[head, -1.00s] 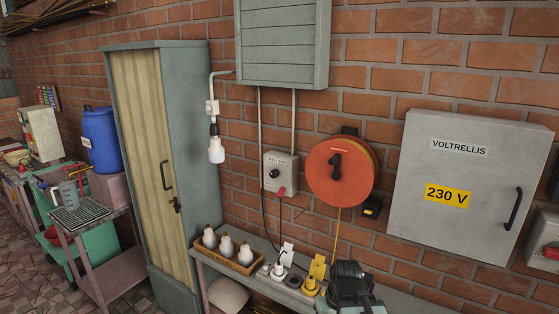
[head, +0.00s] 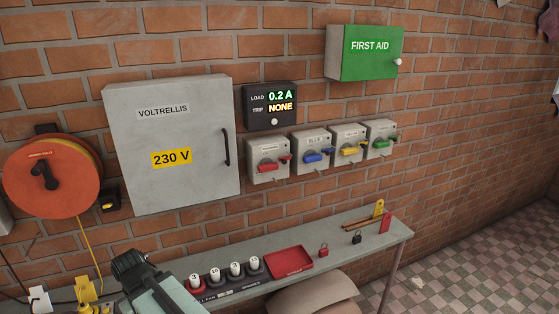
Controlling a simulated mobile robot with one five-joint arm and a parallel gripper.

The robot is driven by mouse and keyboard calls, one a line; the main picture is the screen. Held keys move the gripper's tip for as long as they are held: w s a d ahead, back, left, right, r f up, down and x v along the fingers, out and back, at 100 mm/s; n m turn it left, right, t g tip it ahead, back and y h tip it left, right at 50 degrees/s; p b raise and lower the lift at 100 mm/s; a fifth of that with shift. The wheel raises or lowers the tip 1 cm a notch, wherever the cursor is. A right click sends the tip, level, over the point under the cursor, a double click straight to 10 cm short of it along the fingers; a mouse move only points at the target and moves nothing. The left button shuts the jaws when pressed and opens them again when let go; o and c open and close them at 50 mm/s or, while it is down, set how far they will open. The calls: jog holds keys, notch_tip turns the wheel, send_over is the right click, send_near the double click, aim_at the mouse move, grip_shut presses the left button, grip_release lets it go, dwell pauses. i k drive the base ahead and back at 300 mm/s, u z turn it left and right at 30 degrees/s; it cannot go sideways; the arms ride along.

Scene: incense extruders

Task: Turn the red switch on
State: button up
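The red switch (head: 268,168) is a grey box on the brick wall, leftmost in a row of similar boxes. Its red handle lies roughly horizontal, with a small red piece at the box's right side. My gripper (head: 130,268) seems to be the dark end of the teal arm at the bottom left, above the bench and well below and left of the red switch. Its fingers cannot be made out, nor whether it holds anything.
Blue (head: 314,156), yellow (head: 350,148) and green (head: 382,142) switches continue the row. A display (head: 270,107) above reads 0.2 A and NONE. A grey 230 V cabinet (head: 200,120) stands left. The bench (head: 345,250) below bears a red tray (head: 290,262), numbered pieces and padlocks.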

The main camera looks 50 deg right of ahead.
aim_at(267, 167)
jog(key=z, duration=1.35)
